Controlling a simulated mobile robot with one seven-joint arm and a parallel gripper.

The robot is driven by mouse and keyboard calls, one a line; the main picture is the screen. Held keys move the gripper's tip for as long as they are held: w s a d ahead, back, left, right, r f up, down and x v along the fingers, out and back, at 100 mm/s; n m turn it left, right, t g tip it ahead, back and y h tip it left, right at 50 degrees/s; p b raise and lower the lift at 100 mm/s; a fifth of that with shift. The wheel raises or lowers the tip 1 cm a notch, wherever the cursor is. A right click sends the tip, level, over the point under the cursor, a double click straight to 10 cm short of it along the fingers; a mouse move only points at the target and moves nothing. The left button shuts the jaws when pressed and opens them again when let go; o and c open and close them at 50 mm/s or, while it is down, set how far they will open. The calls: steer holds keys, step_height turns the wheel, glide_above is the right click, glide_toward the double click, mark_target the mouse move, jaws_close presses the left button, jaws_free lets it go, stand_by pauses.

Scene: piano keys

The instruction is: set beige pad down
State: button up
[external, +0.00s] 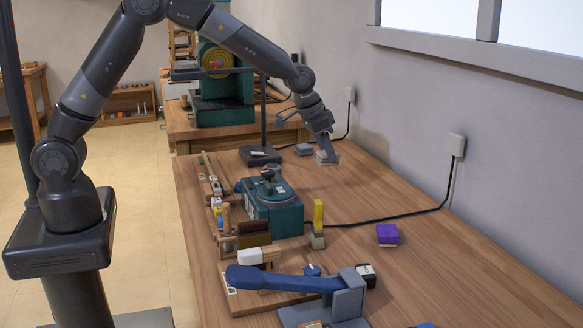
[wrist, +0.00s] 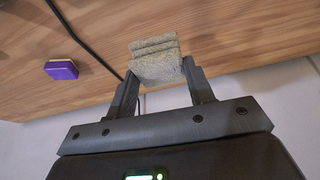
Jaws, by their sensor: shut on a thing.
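The beige pad (wrist: 156,64) is a stack of folded, rough-textured layers between my fingers in the wrist view. My gripper (wrist: 158,82) is shut on it, with a dark finger on each side. In the external view my gripper (external: 325,152) is low over the far part of the wooden table (external: 400,270), with the pad (external: 323,158) at its tip. I cannot tell whether the pad touches the table.
A grey block (external: 303,149) lies just left of my gripper. A purple block (external: 387,234), a black cable (external: 400,217), a teal machine (external: 272,208) and a blue-handled tool (external: 280,279) occupy the nearer table. The wall runs along the right. Bare table lies right of my gripper.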

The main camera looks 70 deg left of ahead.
steer(key=s+d, duration=0.2)
steer(key=d, duration=1.2)
steer(key=shift+n, duration=0.4)
steer(key=w+a+f, duration=0.2)
steer(key=a, duration=0.1)
steer(key=w+a+f, duration=0.2)
steer(key=a, duration=0.1)
steer(key=w+a+f, duration=0.2)
steer(key=a, duration=0.1)
steer(key=shift+w+f, duration=0.4)
steer(key=shift+f, duration=1.95)
steer(key=shift+f, duration=0.15)
steer(key=o, duration=1)
steer(key=shift+c, duration=0.2)
